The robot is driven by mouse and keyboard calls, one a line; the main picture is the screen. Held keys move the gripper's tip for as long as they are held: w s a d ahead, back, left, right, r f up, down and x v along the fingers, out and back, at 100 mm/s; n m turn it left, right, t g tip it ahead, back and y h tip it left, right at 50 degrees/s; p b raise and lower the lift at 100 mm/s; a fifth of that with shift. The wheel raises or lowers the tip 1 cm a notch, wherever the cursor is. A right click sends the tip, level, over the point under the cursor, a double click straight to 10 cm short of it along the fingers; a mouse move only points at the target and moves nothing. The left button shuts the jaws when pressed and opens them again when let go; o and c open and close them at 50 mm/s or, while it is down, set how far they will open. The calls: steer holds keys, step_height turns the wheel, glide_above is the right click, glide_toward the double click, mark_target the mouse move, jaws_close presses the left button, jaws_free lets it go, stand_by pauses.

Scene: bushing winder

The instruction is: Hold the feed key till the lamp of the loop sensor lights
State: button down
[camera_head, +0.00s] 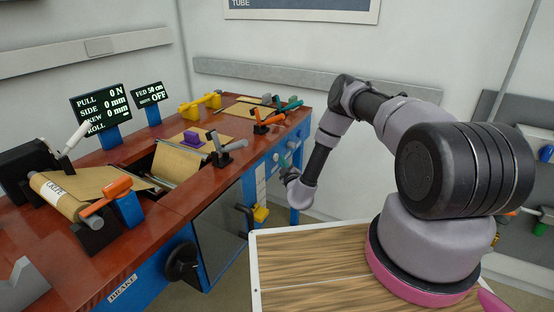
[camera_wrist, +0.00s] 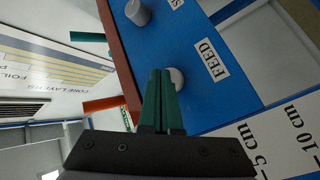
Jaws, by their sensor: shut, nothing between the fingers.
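The feed key is a pale round button (camera_wrist: 178,78) beside the FEED label (camera_wrist: 214,60) on the blue front panel in the wrist view. My gripper (camera_wrist: 162,72) is shut and empty. Its green fingertips overlap the left edge of the key; I cannot tell whether they press it. In the head view my gripper is small and mostly hidden at the end of my arm, by the blue panel. The small display (camera_head: 149,93) reads FED 50 cm, with OFF on the line below. I cannot make out the loop sensor's lamp in either view.
Another grey knob (camera_wrist: 138,12) sits on the same panel. A scale strip (camera_wrist: 275,140) marked 5 cm and 10 cm is at lower right. A yellow block (camera_head: 260,213) stands low beside the bench (camera_head: 150,235). Orange and green levers (camera_head: 268,122) rise above the panel.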

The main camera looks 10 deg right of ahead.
steer(key=shift+w+a, duration=0.25)
steer(key=shift+a, duration=0.15)
stand_by(1.9)
stand_by(3.0)
steer(key=shift+s+d, duration=0.5)
steer(key=shift+d, duration=0.2)
steer(key=s+d, duration=0.1)
steer(key=d, duration=0.1)
steer(key=s+d, duration=0.2)
stand_by(0.5)
